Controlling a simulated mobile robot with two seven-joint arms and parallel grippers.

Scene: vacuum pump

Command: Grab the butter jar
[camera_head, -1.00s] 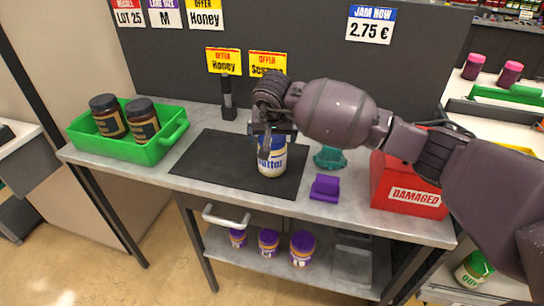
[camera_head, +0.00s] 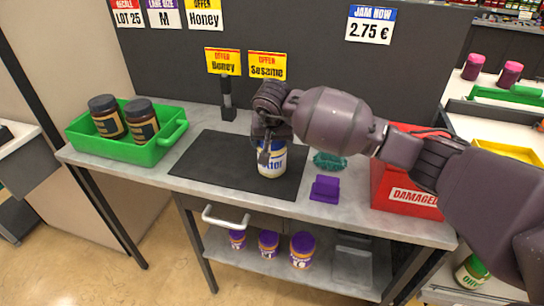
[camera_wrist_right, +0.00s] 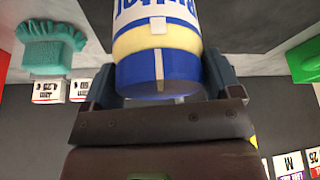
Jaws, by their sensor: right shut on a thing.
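The butter jar (camera_head: 271,160) stands upright on the black mat (camera_head: 212,167) on the grey table. It has a white label with blue lettering, and its upper part is hidden by my right gripper in the head view. My right gripper (camera_head: 268,143) comes down over the jar and is shut on it. In the right wrist view the jar's blue lid (camera_wrist_right: 160,78) sits between the two fingers (camera_wrist_right: 165,88), with the yellowish body and label beyond. My left gripper does not show.
A green crate (camera_head: 167,150) with two dark jars stands at the left. A purple object (camera_head: 325,188), a teal brush (camera_head: 329,161) and a red DAMAGED bin (camera_head: 385,192) are to the right of the mat. Several purple-lidded jars (camera_head: 269,243) stand on the shelf below.

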